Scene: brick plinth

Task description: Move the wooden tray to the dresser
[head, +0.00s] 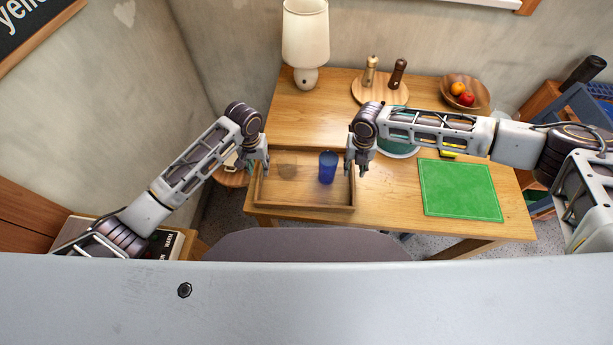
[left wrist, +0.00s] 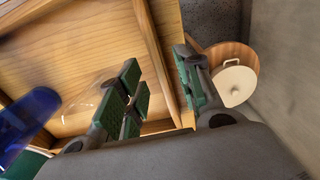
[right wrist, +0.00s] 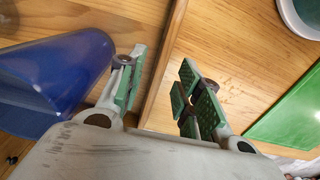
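The wooden tray (head: 305,208) lies on the table near its front-left edge. A blue cup (head: 327,167) stands in it, with what looks like a clear glass (head: 287,166) to its left. My left gripper (head: 255,163) is at the tray's left wall; in the left wrist view its fingers (left wrist: 158,88) are apart, one on each side of the wall. My right gripper (head: 356,163) is at the right wall; in the right wrist view its fingers (right wrist: 160,88) straddle that wall with gaps. I cannot tell which furniture is the dresser.
A green mat (head: 460,190) lies right of the tray. A lamp (head: 305,45), a round board (head: 380,92) with two mills and a fruit bowl (head: 463,93) stand at the back. A chair back (head: 305,245) is in front. A small stool with a pale lid (left wrist: 236,85) is left of the table.

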